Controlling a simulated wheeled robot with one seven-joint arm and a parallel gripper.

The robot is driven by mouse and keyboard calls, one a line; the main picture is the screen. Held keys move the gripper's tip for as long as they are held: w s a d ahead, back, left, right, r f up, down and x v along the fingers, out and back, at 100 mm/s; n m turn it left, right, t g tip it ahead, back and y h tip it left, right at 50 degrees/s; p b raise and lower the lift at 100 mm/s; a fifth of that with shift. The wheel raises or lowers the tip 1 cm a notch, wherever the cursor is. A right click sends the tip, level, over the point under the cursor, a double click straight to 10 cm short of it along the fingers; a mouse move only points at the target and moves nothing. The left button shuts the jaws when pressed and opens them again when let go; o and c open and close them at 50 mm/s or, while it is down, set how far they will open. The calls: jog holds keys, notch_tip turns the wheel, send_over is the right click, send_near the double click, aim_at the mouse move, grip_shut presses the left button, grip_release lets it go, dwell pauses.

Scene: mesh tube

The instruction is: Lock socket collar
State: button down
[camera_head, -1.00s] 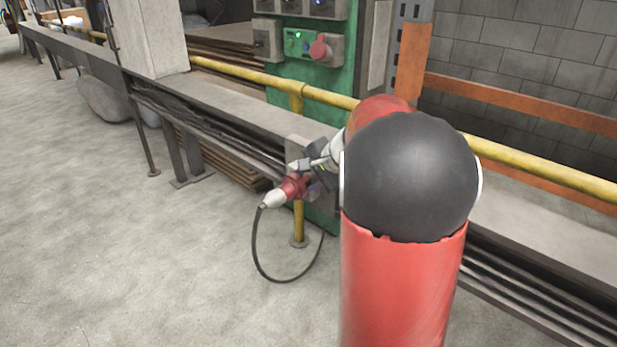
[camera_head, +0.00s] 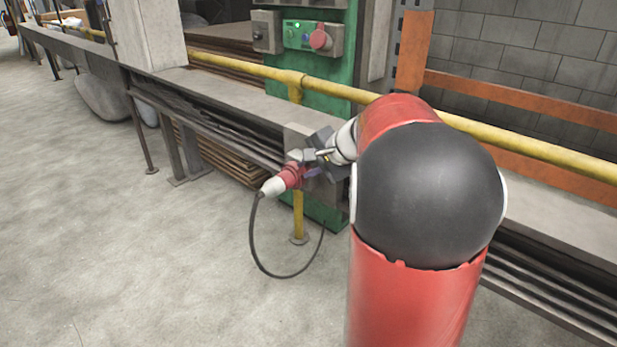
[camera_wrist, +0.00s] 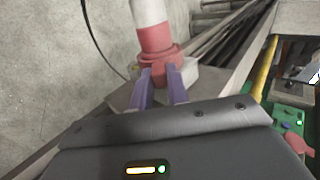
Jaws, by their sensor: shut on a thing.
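A red and white plug (camera_head: 275,184) with a black cable is at the grey socket box (camera_head: 305,140) on the rail's side. In the wrist view the plug's white and red body (camera_wrist: 152,30) points into a red collar (camera_wrist: 161,56). My gripper (camera_wrist: 162,76) has its two purple fingers on either side of the collar's lower part and is shut on it. In the head view my gripper (camera_head: 308,168) is small and partly behind the plug. The socket's inside and the collar's lock marks are hidden or too small to tell.
The black cable (camera_head: 252,235) hangs in a loop to the floor side. A yellow post (camera_head: 298,215) and yellow pipe (camera_head: 345,91) run close by. A green panel (camera_head: 330,75) with a red knob (camera_head: 320,40) stands behind.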

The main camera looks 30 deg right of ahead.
jog(key=shift+s+f+b, duration=0.1)
jog(key=shift+f+b, duration=0.25)
jog(key=shift+b, duration=0.45)
jog(key=shift+r+t, duration=0.2)
jog(key=shift+t, duration=0.1)
jog(key=c, duration=1.4)
grip_release()
jog(key=shift+o, duration=0.2)
jog(key=v, duration=0.8)
jog(key=shift+p, duration=0.45)
jog(key=shift+f, duration=0.1)
